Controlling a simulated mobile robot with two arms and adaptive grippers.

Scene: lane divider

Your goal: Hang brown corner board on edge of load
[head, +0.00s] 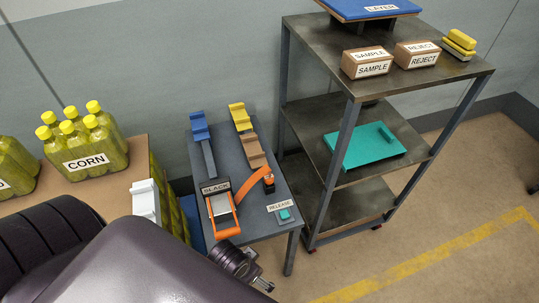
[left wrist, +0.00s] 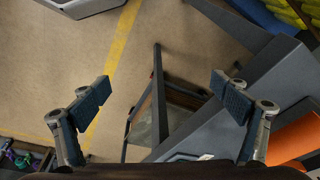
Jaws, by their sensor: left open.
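The brown corner board (head: 250,150) lies on the small grey table (head: 281,190), between a yellow corner board (head: 240,117) and an orange strap. The load (head: 82,200) is at the left, with a brown sheet and corn bottle packs on top. A white corner board (head: 146,202) sits at its right edge. My left gripper (head: 268,285) is in front of the table, low in the head view, apart from the brown board. In the left wrist view my left gripper (left wrist: 162,98) is open and empty, with floor between its fingers. My right gripper is not in view.
A shelf cart (head: 427,85) stands right of the table. Floor at the lower right is clear.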

